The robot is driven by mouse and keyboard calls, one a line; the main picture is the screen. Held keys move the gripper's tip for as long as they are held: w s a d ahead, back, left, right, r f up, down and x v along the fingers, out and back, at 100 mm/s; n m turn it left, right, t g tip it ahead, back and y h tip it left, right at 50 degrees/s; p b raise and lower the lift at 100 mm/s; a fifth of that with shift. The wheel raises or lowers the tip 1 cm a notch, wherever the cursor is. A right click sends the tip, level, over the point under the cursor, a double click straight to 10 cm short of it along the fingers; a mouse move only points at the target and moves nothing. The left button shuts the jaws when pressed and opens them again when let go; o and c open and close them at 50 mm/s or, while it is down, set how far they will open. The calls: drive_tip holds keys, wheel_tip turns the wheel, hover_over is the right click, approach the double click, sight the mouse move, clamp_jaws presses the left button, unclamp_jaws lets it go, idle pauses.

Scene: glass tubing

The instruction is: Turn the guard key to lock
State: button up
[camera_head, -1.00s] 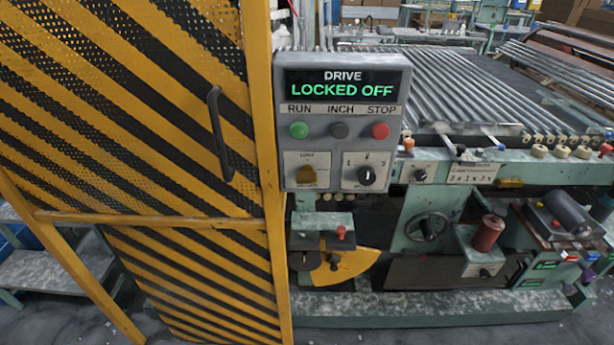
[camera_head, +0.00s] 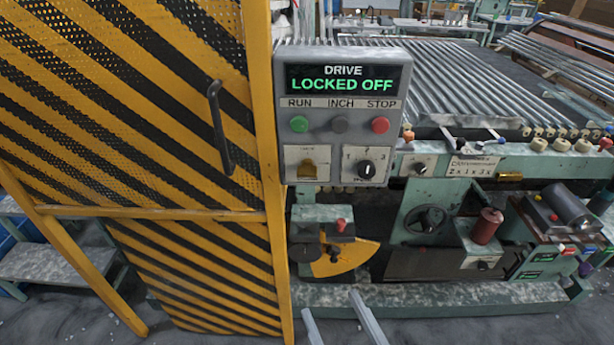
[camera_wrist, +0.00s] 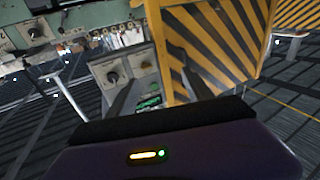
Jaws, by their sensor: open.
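The guard key (camera_head: 308,170) is a brass-coloured piece on a pale plate at the lower left of the grey drive control box (camera_head: 343,140). The small label above it is too blurred to read. The box's display (camera_head: 343,79) reads "DRIVE LOCKED OFF" in white and green. My gripper (camera_head: 334,312) shows at the bottom edge of the head view as two pale fingers, spread apart and empty, well below the box. In the wrist view its dark fingers (camera_wrist: 155,92) point at the machine and the striped guard, with nothing between them.
A yellow-and-black striped guard door (camera_head: 140,110) with a black handle (camera_head: 220,128) stands shut left of the box. Green, grey and red buttons and a selector knob (camera_head: 367,169) sit near the key. A yellow quadrant with a lever (camera_head: 345,258) lies below. Glass tubes lie behind.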

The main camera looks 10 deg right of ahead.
drive_tip(key=w+a+r, duration=0.4)
drive_tip(key=w, duration=0.5)
drive_tip(key=m+g+h, duration=0.1)
drive_tip(key=m+h, duration=0.4)
drive_tip(key=h, duration=0.2)
approach(307, 177)
drive_tip(key=a+x, duration=0.1)
drive_tip(key=x, duration=0.3)
drive_tip(key=p+x, duration=0.1)
drive_tip(key=x, duration=0.2)
drive_tip(key=d+p+x, duration=0.1)
drive_tip(key=x, duration=0.2)
drive_tip(key=shift+s, duration=0.1)
drive_tip(key=shift+c, duration=0.4)
clamp_jaws()
